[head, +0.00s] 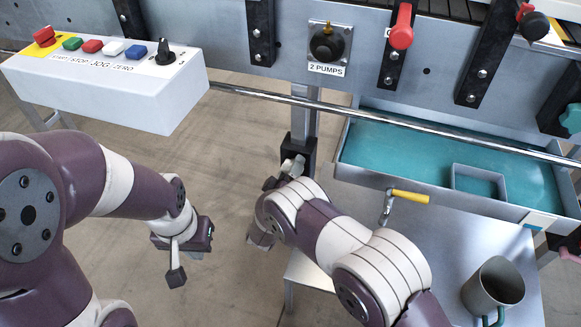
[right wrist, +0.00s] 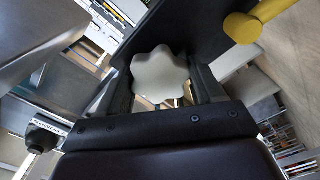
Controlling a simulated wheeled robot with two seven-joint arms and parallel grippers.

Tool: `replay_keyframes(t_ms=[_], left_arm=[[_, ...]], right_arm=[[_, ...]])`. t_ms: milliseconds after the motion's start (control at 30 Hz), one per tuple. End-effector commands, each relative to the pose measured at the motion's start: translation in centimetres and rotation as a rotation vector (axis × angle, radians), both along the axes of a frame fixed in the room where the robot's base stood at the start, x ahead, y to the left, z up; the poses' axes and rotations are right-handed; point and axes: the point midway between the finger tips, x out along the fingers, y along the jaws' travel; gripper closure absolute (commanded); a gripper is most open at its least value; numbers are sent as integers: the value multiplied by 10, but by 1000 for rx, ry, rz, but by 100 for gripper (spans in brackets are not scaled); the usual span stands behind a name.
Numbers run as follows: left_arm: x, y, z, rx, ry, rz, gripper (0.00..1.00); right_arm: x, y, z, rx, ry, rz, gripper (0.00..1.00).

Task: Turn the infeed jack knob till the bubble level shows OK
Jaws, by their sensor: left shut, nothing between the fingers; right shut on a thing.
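The infeed jack knob is a pale grey, lobed knob (right wrist: 160,75) between the two dark fingers of my right gripper (right wrist: 165,90) in the right wrist view. My right gripper (head: 284,174) is shut on it, below the black block (head: 297,152) on the machine's leg in the head view. There the knob is mostly hidden by my gripper and wrist. My left gripper (head: 176,277) is shut and empty, pointing down over the floor at left centre. I cannot make out a bubble level in either view.
A white button box (head: 110,95) juts out at upper left. A steel rail (head: 380,118) crosses above a teal-floored tray (head: 400,150). A yellow-handled valve (head: 408,197) hangs from the tray. A mug (head: 494,285) stands on the grey table at lower right.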

Motion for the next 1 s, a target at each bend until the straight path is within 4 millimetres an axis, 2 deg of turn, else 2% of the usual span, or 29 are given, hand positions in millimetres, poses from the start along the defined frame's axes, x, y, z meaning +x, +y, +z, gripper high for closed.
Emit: replay_keyframes(t_ms=[667, 700, 733, 1000], left_arm=[[0, 0, 2, 0, 0, 0, 100], [0, 0, 2, 0, 0, 0, 100], [0, 0, 2, 0, 0, 0, 100], [0, 0, 3, 0, 0, 0, 100]], right_arm=[[-1, 0, -3, -52, 22, 1, 64], [-1, 0, -3, -51, 21, 1, 21], [-1, 0, -3, -51, 21, 1, 13], [-1, 0, -1, -50, 18, 0, 13]])
